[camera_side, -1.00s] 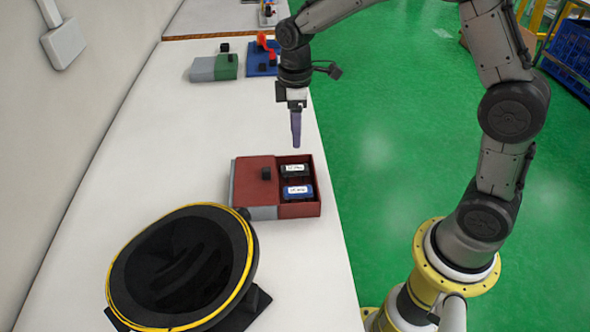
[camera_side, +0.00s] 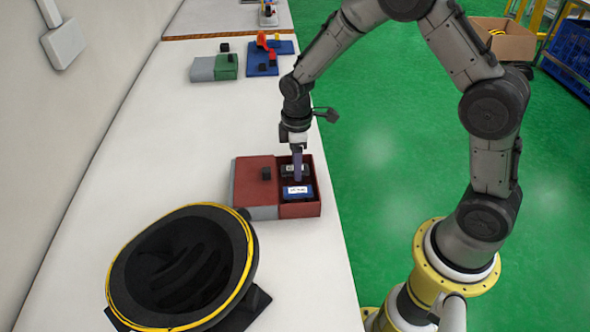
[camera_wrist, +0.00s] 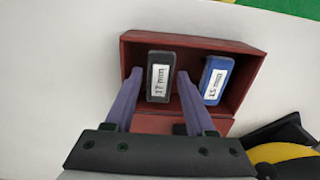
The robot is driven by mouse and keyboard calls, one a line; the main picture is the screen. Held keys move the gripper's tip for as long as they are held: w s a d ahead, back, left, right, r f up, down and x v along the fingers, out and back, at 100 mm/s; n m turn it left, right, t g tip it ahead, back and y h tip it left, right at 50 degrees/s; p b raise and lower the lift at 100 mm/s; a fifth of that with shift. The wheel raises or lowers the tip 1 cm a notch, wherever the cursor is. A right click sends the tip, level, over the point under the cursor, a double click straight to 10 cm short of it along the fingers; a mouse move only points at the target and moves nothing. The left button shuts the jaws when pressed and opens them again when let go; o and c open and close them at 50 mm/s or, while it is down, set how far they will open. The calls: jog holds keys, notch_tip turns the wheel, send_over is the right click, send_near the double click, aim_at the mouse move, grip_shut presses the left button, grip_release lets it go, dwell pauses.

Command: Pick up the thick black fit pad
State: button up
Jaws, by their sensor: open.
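The black fit pad (camera_wrist: 159,78), with a white label that reads about 17 mm, lies in the open compartment of the red box (camera_side: 301,210). It also shows in the side view (camera_side: 287,170), partly covered by my gripper. A blue pad (camera_side: 297,192) with a white label lies beside it; it also shows in the wrist view (camera_wrist: 214,80). My gripper (camera_wrist: 157,80) is open, its purple fingers on either side of the black pad. The right finger lies between the black and blue pads. I cannot tell whether the fingers touch the black pad.
The box's closed red lid (camera_side: 254,180) has a black knob (camera_side: 266,173). A round black dish with a yellow rim (camera_side: 250,262) stands in front. A grey and green box (camera_side: 214,69) and a blue tray (camera_side: 262,67) stand farther back. The white table (camera_side: 190,130) between is clear.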

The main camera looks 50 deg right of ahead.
jog(key=c, duration=0.6)
jog(key=shift+r, duration=0.15)
